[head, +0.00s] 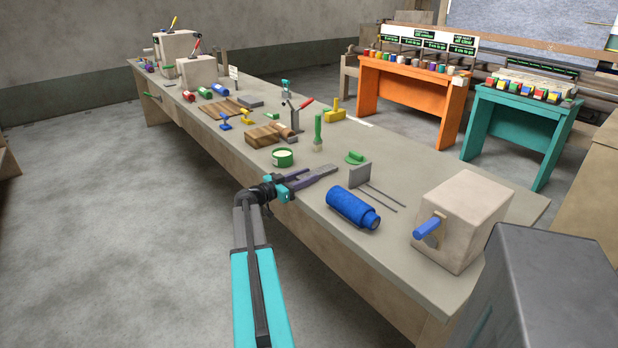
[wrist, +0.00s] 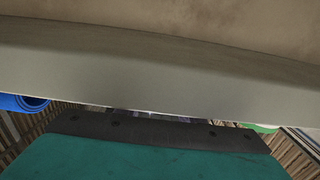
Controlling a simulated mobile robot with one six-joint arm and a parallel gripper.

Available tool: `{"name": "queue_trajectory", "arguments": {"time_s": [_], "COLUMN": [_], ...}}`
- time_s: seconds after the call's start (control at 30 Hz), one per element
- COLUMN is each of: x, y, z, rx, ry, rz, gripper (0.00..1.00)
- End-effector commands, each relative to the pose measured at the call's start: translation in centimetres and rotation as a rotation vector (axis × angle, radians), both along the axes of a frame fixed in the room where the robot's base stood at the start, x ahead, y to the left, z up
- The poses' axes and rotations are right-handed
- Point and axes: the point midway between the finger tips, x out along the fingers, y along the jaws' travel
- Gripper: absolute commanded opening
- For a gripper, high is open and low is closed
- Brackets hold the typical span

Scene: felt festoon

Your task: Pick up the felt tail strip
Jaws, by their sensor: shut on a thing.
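My gripper (head: 312,180) reaches over the near edge of the long workbench in the head view, its jaws close together. A thin grey piece (head: 325,170) shows at its fingertips, and the gripper is shut on it. It fits the felt tail strip, but it is too small to tell for sure. I cannot tell whether it touches the bench top. In the wrist view the teal gripper body (wrist: 150,158) fills the bottom, and the fingertips and the held piece are mostly hidden.
Close around stand a green tin (head: 283,158), a blue bottle (head: 352,207), a grey upright plate with rods (head: 359,174) and a beige box with a blue handle (head: 462,222). A wooden block (head: 265,137) lies farther back. Open floor (head: 120,230) is at left.

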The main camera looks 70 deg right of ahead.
Motion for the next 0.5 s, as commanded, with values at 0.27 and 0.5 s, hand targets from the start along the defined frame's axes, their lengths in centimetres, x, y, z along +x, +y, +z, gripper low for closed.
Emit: {"name": "queue_trajectory", "arguments": {"time_s": [0.27, 0.5], "x": [0.0, 0.0], "y": [0.0, 0.0], "z": [2.2, 5.5], "rx": [-0.002, -0.002], "ry": [-0.003, -0.002], "rz": [0.0, 0.001], "gripper": [0.13, 0.13]}}
